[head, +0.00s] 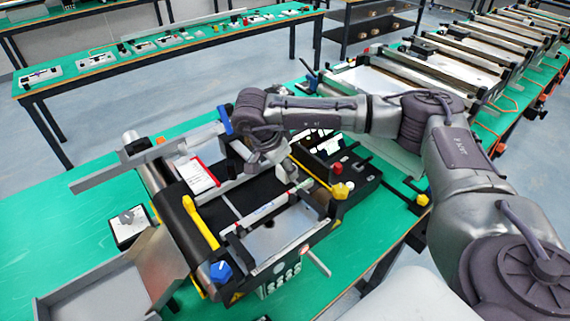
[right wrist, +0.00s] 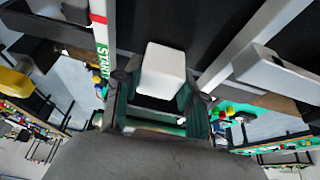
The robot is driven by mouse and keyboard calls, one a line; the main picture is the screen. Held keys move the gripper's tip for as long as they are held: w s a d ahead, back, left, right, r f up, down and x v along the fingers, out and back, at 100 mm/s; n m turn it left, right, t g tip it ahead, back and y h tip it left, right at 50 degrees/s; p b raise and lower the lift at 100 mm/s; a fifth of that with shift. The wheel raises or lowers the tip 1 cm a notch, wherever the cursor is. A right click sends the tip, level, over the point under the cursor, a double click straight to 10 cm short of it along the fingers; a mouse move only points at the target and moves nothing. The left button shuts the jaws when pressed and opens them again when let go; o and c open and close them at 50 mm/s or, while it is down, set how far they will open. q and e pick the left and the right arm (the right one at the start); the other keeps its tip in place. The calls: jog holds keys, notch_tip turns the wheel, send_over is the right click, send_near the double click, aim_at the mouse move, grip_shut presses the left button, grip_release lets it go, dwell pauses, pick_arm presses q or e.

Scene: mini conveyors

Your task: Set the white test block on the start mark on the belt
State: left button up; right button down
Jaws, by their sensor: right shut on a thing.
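The white test block (right wrist: 163,68) sits between the fingers of my right gripper (right wrist: 157,92) in the right wrist view, and the gripper is shut on it. In the head view my right gripper (head: 262,165) points down over the black belt (head: 222,206) of the mini conveyor, and the arm hides most of the block. A strip along the belt's side carries a green START mark (right wrist: 101,62), left of the block in the right wrist view. The strip (head: 262,212) also shows in the head view. I cannot tell whether the block touches the belt. My left gripper is not in view.
Yellow brackets (head: 200,222), a blue knob (head: 221,271) and side rails stand around the belt. A grey tray (head: 80,292) lies at the front left. The green table (head: 50,222) is clear on the left. More conveyors (head: 470,60) stand at the back right.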

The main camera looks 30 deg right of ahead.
jog(key=shift+f, duration=0.1)
jog(key=c, duration=0.7)
grip_release()
jog(key=shift+o, duration=0.2)
jog(key=shift+r, duration=0.25)
jog(key=shift+a+r+b, duration=0.15)
jog(key=shift+a+b, duration=0.05)
jog(key=shift+b, duration=0.1)
jog(key=b+v, duration=0.3)
jog(key=v, duration=0.8)
jog(key=shift+r, duration=0.3)
